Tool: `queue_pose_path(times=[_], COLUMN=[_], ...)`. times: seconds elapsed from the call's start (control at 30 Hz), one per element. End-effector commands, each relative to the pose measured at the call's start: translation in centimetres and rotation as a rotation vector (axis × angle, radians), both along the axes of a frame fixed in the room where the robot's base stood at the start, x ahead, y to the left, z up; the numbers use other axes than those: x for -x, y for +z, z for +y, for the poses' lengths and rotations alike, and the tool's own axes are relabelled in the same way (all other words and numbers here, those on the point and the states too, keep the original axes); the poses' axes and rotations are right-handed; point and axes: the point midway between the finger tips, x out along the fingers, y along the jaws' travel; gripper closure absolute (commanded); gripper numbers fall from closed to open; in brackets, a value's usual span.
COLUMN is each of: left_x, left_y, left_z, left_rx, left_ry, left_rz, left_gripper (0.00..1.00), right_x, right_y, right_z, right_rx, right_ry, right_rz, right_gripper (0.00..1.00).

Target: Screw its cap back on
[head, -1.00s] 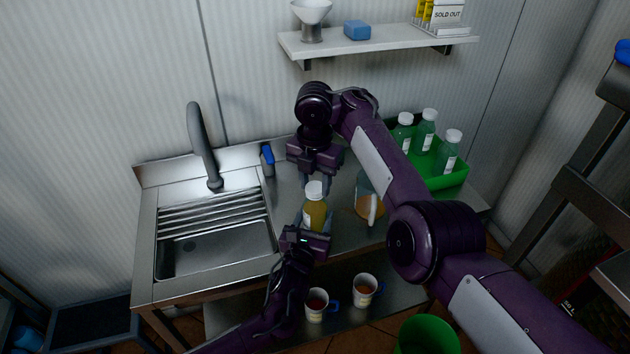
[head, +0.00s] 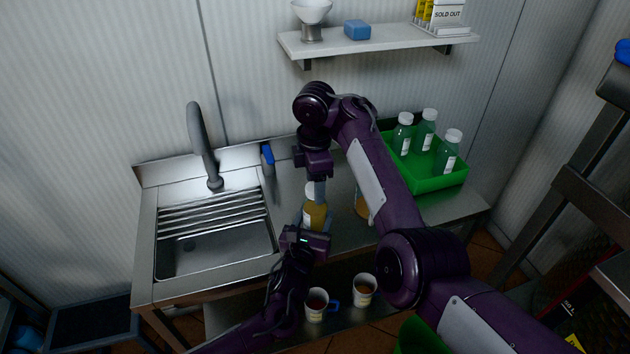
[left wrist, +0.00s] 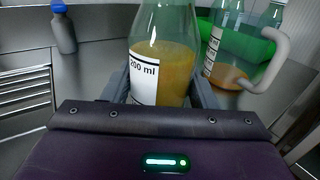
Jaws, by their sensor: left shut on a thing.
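A clear bottle (head: 314,217) with yellow-orange liquid stands upright at the counter's front. My left gripper (head: 309,231) is shut on its lower part. In the left wrist view the same bottle (left wrist: 162,70) shows a "200 ml" label between the fingers, its top out of frame. The white cap (head: 310,189) shows at the bottle's mouth, partly hidden by my right gripper (head: 319,193). That gripper points down at the cap and is seen edge-on. I cannot tell whether its fingers grip the cap or how the cap is seated.
A jug (head: 361,204) stands right of the bottle, mostly behind my right arm. A green crate (head: 440,182) holds green bottles at the back right. A sink (head: 215,247) lies left, with a blue-topped bottle (head: 267,160) behind. Cups (head: 317,305) stand below.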

Motion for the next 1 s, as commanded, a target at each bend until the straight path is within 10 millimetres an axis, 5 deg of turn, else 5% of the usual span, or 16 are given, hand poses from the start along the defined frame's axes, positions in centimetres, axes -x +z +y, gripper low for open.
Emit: queue_pose_path(times=[1.0], left_x=[0.0], left_y=[0.0], left_z=[0.0], left_rx=[0.001], left_ry=[0.0], left_rz=[0.001], left_gripper=[1.0], right_x=[0.0], right_y=[4.5], right_z=[-0.1], right_rx=[0.004], right_ry=[-0.003], right_rz=[0.0], right_gripper=[0.41])
